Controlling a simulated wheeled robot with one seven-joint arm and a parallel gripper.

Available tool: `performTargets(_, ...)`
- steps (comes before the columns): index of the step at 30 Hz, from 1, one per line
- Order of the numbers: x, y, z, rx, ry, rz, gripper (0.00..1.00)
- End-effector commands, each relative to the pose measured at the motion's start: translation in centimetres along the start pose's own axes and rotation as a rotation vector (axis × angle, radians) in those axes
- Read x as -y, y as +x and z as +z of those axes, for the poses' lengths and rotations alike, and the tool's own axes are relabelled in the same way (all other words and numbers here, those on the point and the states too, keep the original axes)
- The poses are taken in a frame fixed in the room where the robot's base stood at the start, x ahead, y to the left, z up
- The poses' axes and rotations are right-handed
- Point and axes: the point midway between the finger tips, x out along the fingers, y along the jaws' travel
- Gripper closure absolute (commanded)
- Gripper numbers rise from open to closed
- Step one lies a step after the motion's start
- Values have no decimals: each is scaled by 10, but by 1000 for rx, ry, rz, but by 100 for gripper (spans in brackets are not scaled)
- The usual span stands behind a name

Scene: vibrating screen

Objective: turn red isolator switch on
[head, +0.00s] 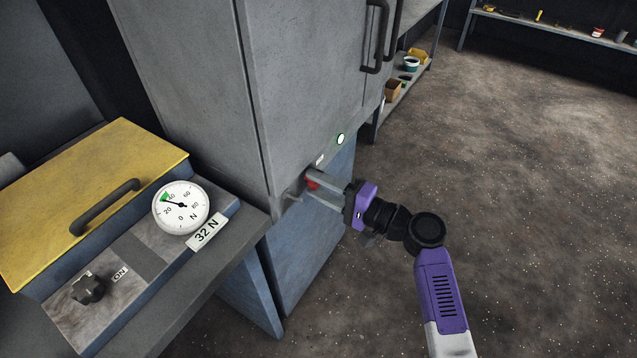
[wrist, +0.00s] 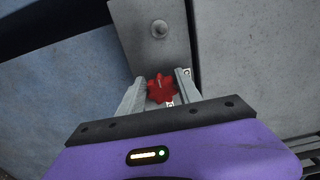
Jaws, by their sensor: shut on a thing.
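The red isolator switch (head: 312,183) is a small red knob on the grey cabinet's lower side panel in the head view. In the wrist view the red knob (wrist: 161,88) shows a lobed, star-like shape with a pale mark on its face. My gripper (head: 318,188) reaches it from the right, with its grey fingers on either side of the knob. The wrist view shows the fingers of my gripper (wrist: 159,88) flanking the knob. They are shut on it. Small white labels beside the knob are partly hidden and too small to read.
At left are a yellow lid (head: 95,190), a dial gauge (head: 181,207), a "32 N" label (head: 207,233) and a black knob (head: 88,288) by "ON". Floor at right is clear.

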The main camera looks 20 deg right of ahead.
Motion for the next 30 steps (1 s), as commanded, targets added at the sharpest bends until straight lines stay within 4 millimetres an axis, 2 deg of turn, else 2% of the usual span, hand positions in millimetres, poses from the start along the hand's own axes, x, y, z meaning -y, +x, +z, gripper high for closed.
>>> performTargets(13,-1,-1,-1,-4,12,1,100)
performTargets(14,-1,-1,-1,-4,12,1,57)
performTargets(17,-1,-1,-1,-4,11,1,38)
performTargets(26,0,-1,0,-2,10,0,38)
performTargets(30,-2,-11,-1,-3,11,1,38)
